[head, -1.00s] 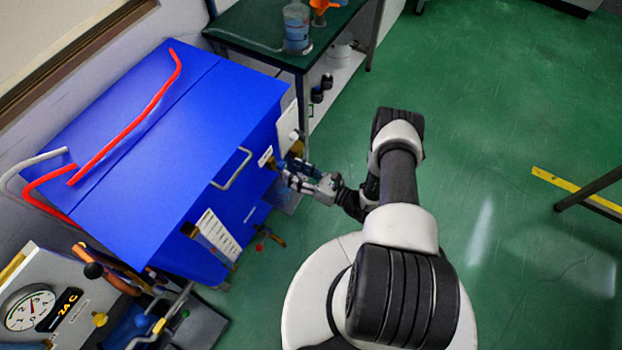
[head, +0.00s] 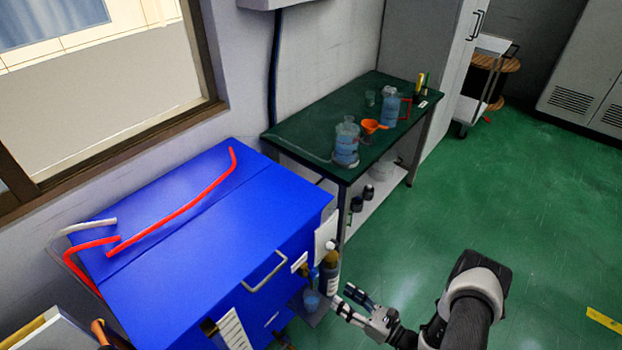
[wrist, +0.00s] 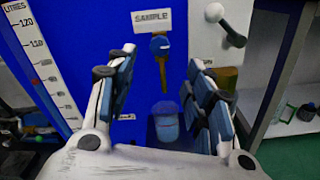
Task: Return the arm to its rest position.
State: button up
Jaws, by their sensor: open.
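My gripper (head: 354,302) is in front of the blue cabinet's right side in the head view, apart from it. In the wrist view my gripper (wrist: 160,95) is open, with its two blue-padded fingers spread and nothing between them. Beyond the fingers, a small blue container (wrist: 166,124) stands below a tap (wrist: 160,44) under a "SAMPLE" label. The container also shows in the head view (head: 311,300), to the left of my gripper. My arm (head: 470,315) reaches in from the lower right.
The blue cabinet (head: 200,260) has a handle (head: 264,272) and a red pipe on top. A green table (head: 300,135) with bottles and an orange funnel (head: 374,126) stands behind it. Green floor (head: 540,200) is clear to the right. A window is at upper left.

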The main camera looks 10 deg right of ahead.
jog(key=a+r+n+g+y, duration=0.1)
jog(key=a+r+n+g, duration=0.2)
jog(key=r+n+g, duration=0.5)
jog(key=a+r+n+g, duration=0.2)
jog(key=a+r+n, duration=0.15)
jog(key=r, duration=0.75)
jog(key=a+r+n+g+y, duration=0.1)
jog(key=a+r+n+g, duration=0.25)
jog(key=r+n, duration=0.5)
jog(key=s+d+r+n+t+h, duration=0.2)
jog(key=s+r+n+t+h, duration=0.1)
jog(key=s+r+n+h, duration=0.9)
jog(key=s+r, duration=0.5)
jog(key=r, duration=0.1)
jog(key=shift+s+d+n+t+h, duration=0.2)
jog(key=shift+n+t+h, duration=0.1)
jog(key=shift+t, duration=0.05)
